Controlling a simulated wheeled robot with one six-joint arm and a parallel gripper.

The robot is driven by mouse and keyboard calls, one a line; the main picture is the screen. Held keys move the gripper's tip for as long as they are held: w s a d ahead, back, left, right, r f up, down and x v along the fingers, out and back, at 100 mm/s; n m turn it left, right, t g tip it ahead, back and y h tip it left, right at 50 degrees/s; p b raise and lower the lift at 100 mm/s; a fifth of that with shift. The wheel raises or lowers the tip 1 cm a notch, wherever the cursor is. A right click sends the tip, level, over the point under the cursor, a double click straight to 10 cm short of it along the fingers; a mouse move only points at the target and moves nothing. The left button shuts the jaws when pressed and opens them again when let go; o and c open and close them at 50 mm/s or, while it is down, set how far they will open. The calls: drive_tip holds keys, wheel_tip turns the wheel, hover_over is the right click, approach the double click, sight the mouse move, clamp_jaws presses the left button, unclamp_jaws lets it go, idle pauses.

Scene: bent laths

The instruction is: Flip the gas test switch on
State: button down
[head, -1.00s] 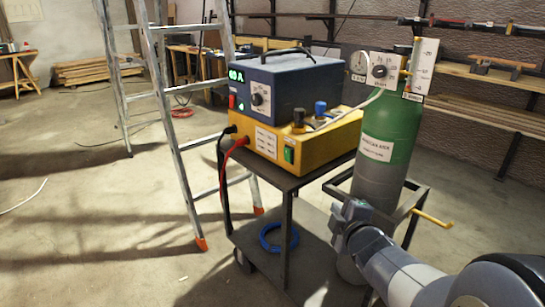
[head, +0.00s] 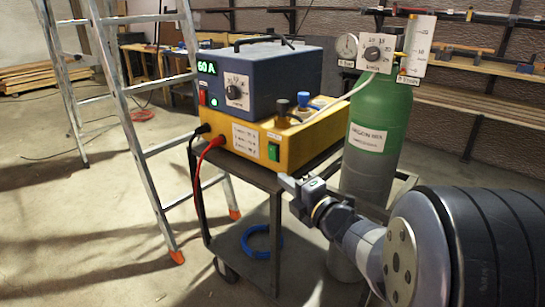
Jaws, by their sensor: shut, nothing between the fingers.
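A yellow unit (head: 301,136) stands on a dark trolley with a blue power unit (head: 272,79) on top of it. A green switch (head: 274,152) sits at the right of the yellow unit's front face; its lettering and rocker position are too small to tell. A red switch (head: 203,97) is on the blue unit, beside the lit "60 A" display. My gripper (head: 285,182) is shut and empty, below and slightly right of the green switch in the picture, apart from it. It hides part of the trolley's top edge.
A green and grey gas cylinder (head: 378,125) with a gauge panel stands right of the units. Red and black cables hang at the trolley's left. An aluminium ladder (head: 150,110) stands at the left. A blue ring (head: 262,243) lies on the lower shelf.

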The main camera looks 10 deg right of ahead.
sight(272, 153)
drive_tip(key=w, duration=0.3)
drive_tip(key=w+b, duration=0.1)
drive_tip(key=w, duration=0.3)
drive_tip(key=w+a+b, duration=0.1)
drive_tip(key=w, duration=0.3)
drive_tip(key=shift+a+r, duration=0.1)
drive_tip(key=shift+r, duration=0.25)
drive_tip(key=shift+w+d+r, duration=0.1)
drive_tip(key=shift+w+d, duration=0.15)
drive_tip(key=shift+d, duration=0.15)
drive_tip(key=shift+r, duration=0.1)
